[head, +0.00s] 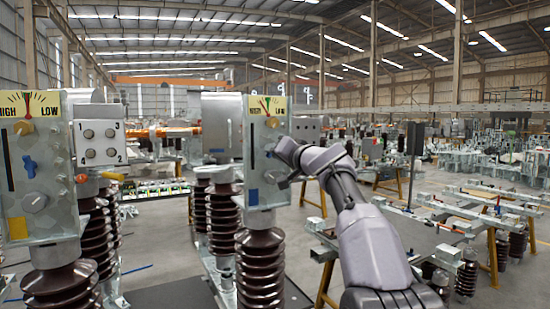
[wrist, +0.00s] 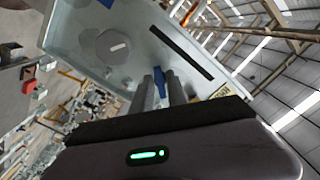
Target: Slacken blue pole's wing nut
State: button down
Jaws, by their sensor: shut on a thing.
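The pole with a blue patch (head: 252,197) stands in the middle of the head view, with a grey front plate and a HIGH/LOW gauge (head: 266,106) on top. My gripper (head: 278,152) is at the right side of this plate and hides its wing nut in the head view. In the wrist view, the blue wing nut (wrist: 160,83) sits between my two grey fingers, which are shut on it. A round grey knob (wrist: 118,46) and a dark slot (wrist: 181,52) are on the plate near it.
A second pole with a yellow patch (head: 17,228) stands at the left, with its own blue wing nut (head: 29,166). Ribbed brown insulators (head: 260,265) stand below the plates. Frames with yellow legs fill the right.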

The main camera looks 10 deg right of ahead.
jog(key=shift+n, duration=1.2)
jog(key=shift+b, duration=0.3)
jog(key=c, duration=1.3)
grip_release()
jog(key=b+v, duration=0.9)
jog(key=v, duration=0.8)
jog(key=shift+s, duration=0.15)
